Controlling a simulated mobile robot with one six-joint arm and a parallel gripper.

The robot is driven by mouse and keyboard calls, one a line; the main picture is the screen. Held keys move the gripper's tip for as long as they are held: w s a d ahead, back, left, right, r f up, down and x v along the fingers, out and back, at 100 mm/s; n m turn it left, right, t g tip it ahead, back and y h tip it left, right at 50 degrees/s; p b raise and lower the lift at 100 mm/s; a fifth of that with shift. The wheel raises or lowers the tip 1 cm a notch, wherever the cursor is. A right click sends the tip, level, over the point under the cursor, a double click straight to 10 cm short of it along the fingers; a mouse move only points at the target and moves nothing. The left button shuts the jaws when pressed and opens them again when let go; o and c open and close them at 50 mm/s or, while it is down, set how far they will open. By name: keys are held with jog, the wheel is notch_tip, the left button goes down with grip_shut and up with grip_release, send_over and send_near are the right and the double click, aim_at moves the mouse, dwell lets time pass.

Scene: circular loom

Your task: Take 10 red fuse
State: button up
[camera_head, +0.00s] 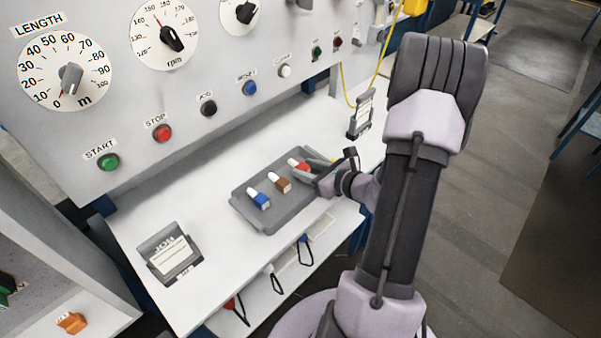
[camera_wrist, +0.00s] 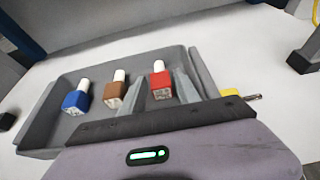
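My gripper (camera_head: 311,169) is low over the tray's right part. In the wrist view its two fingers (camera_wrist: 159,94) are apart, one on each side of the red fuse, with a gap visible at the left finger. Contact at the right finger is unclear.
A yellow item (camera_wrist: 232,92) is partly hidden beside my gripper. The panel with dials and buttons (camera_head: 163,133) rises behind. The bench between tray and panel is clear.

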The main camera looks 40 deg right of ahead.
aim_at(307, 170)
jog(key=shift+w+f, duration=0.2)
jog(key=shift+w, duration=0.35)
grip_shut()
jog(key=shift+r+p, duration=0.35)
jog(key=shift+r, duration=0.2)
jog(key=r+p, duration=0.1)
jog(key=s+r, duration=0.1)
jog(key=shift+r+p, duration=0.4)
jog(key=s+r+p, duration=0.1)
jog(key=s+p, duration=0.2)
jog(key=s, duration=1.2)
